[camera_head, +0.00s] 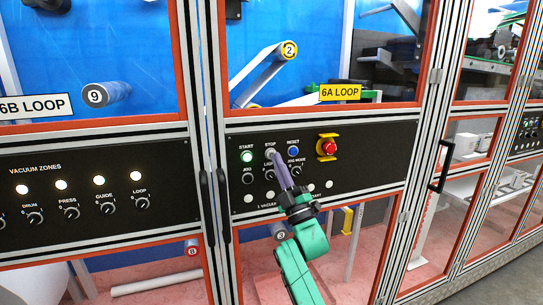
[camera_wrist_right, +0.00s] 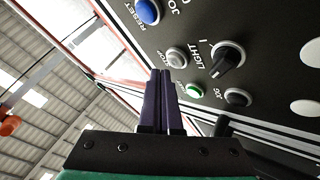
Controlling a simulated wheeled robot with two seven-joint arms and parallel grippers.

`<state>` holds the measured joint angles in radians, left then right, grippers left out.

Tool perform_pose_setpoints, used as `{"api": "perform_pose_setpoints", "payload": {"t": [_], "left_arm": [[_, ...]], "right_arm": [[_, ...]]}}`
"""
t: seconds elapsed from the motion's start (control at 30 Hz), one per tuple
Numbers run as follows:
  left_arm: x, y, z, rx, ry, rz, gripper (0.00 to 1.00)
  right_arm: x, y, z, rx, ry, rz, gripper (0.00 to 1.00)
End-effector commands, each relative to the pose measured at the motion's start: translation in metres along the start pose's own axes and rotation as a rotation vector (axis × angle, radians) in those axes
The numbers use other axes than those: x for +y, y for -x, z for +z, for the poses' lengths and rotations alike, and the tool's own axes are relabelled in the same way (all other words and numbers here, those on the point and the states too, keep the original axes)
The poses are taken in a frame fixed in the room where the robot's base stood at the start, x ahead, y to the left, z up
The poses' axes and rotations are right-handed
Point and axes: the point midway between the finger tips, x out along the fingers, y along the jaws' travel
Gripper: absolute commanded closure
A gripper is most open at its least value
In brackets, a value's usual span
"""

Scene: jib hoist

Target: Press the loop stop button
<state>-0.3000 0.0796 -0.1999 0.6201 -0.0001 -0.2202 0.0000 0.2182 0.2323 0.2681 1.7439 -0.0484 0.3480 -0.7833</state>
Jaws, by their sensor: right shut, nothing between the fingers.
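The grey stop button (camera_head: 270,152) sits on the black 6A LOOP panel (camera_head: 350,165), between the green start button (camera_head: 246,156) and the blue reset button (camera_head: 293,151). My right gripper (camera_head: 274,156) is shut and empty, its purple fingers pointing at the panel with the tips at the stop button's lower edge in the head view. In the right wrist view the stop button (camera_wrist_right: 177,57) shows just above and right of the shut fingertips (camera_wrist_right: 160,72). I cannot tell whether they touch. My left gripper is not in view.
A red emergency stop (camera_head: 328,147) on a yellow base sits right of the reset button. Black knobs, including the light knob (camera_wrist_right: 228,56), lie close to the fingers. Door handles (camera_head: 224,205) stand out left of the panel. The 6B LOOP panel (camera_head: 90,185) is further left.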

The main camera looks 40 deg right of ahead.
Motion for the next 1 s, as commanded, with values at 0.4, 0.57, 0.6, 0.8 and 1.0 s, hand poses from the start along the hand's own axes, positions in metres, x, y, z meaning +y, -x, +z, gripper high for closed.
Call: {"api": "perform_pose_setpoints", "payload": {"t": [0.4,0.57,0.6,0.8,1.0], "left_arm": [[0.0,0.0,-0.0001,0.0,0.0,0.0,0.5],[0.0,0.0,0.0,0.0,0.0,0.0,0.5],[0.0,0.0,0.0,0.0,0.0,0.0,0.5],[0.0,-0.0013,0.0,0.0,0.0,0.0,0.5],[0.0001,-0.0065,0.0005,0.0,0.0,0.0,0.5]], "right_arm": [[0.0,0.0,0.0,0.0,0.0,0.0,1.0],[0.0,0.0,0.0,0.0,0.0,0.0,1.0],[0.0,0.0,0.0,0.0,0.0,0.0,1.0],[-0.0008,-0.0004,0.0007,0.0,0.0,0.0,1.0],[-0.0045,-0.0053,0.0042,0.001,0.001,0.0,1.0]]}}
